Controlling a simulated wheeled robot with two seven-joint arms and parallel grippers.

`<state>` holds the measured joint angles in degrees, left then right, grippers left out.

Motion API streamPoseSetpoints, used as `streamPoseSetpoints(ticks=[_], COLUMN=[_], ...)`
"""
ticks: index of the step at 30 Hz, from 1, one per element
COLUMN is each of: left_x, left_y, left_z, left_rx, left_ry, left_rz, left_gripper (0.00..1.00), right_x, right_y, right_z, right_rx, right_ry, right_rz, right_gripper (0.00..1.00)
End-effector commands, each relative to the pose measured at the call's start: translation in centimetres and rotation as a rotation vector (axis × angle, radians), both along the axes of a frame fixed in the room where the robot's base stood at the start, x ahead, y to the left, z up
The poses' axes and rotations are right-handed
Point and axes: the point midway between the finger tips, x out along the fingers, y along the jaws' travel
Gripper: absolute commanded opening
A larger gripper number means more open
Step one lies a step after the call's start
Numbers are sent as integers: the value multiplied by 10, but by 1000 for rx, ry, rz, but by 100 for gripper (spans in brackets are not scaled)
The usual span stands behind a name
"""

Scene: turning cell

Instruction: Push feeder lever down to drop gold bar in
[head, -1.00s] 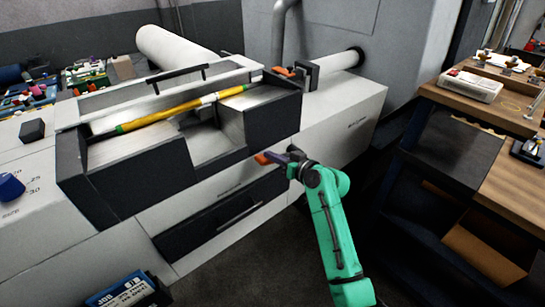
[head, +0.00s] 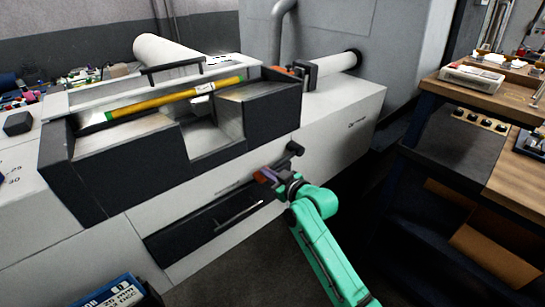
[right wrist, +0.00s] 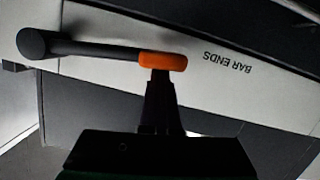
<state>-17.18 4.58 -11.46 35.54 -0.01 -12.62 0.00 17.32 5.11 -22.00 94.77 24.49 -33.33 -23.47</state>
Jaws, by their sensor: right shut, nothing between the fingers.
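The feeder lever has an orange grip (head: 260,176) and a dark arm, and its pivot end (head: 295,148) is on the machine's white front. In the right wrist view its orange grip (right wrist: 163,62) is just beyond my fingertips. My right gripper (head: 272,174) is shut and empty at the grip, seemingly touching it; in the wrist view the shut fingers (right wrist: 158,78) overlap the grip's lower edge. The gold bar (head: 170,98), with a green end and a pale label, lies along the sloped feeder top. My left gripper is out of view.
A dark recess with a handle (head: 240,213) sits below the lever; "BAR ENDS" is printed on the panel (right wrist: 225,63). A wooden bench (head: 515,175) stands at right. A blue box (head: 110,291) is at lower left. Grey floor is open in front.

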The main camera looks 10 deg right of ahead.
Motion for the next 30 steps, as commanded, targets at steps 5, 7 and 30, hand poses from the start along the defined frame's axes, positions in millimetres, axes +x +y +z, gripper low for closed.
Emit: streamPoseSetpoints(ticks=[5, 7, 30], left_x=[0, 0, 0], left_y=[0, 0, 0], left_z=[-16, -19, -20], left_rx=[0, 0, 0], left_ry=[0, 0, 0], left_rz=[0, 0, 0], left_gripper=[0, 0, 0], right_x=[0, 1, 2], right_y=[-1, -2, -3], right_z=[-23, -26, -28], right_rx=[-89, -114, -165], right_ry=[-49, -67, -104], right_rz=[1, 1, -1], right_gripper=[0, 0, 0])
